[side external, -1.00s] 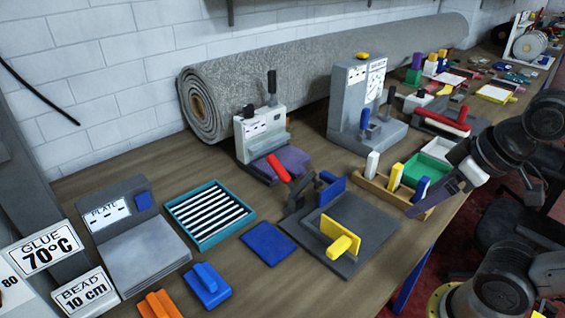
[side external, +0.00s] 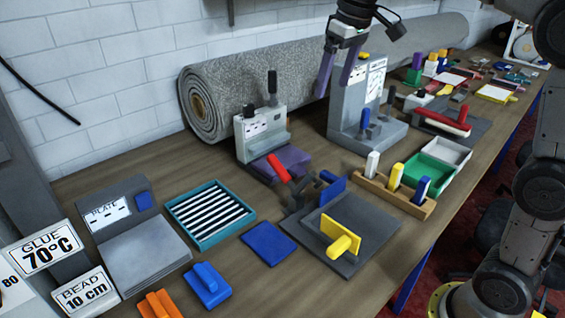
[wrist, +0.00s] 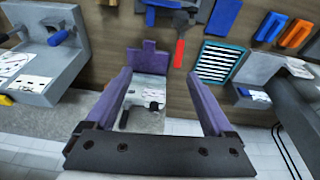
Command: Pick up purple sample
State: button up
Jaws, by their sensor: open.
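A flat purple sample (side external: 293,158) lies at the front foot of a small grey machine (side external: 262,130), with a red-handled tool (side external: 279,168) lying at its front edge. In the wrist view the purple sample (wrist: 149,61) shows beyond the fingertips, roughly between them, with a narrow tab on its far side. My gripper (side external: 333,88) has purple fingers, is open and empty, and hangs high above the bench, to the right of and above the small machine. In the wrist view my gripper (wrist: 156,74) has its fingers spread with nothing between them.
A taller grey machine (side external: 348,92) stands right of the small one. A rolled grey rug (side external: 225,85) lies behind both. A wooden holder (side external: 405,194) with upright handles and a black plate with a yellow-handled tool (side external: 343,237) are in front. A teal tray (side external: 210,212) stands left.

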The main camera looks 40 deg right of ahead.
jog(key=w+d+f+g, duration=0.1)
jog(key=w+d+f, duration=0.1)
jog(key=w+f, duration=0.35)
jog(key=g, duration=0.2)
send_near(295, 167)
jog(key=shift+s+d+f+m, duration=0.15)
jog(key=shift+s+f, duration=0.1)
jog(key=shift+f, duration=0.35)
jog(key=shift+s+d+f+m, duration=0.1)
jog(key=shift+s+f+m, duration=0.1)
jog(key=shift+f, duration=0.4)
jog(key=shift+w+a+f, duration=0.1)
jog(key=shift+w+f, duration=0.1)
jog(key=shift+f, duration=1.35)
jog(key=shift+w+f, duration=0.2)
jog(key=shift+f, duration=1.35)
grip_shut()
jog(key=shift+r, duration=0.15)
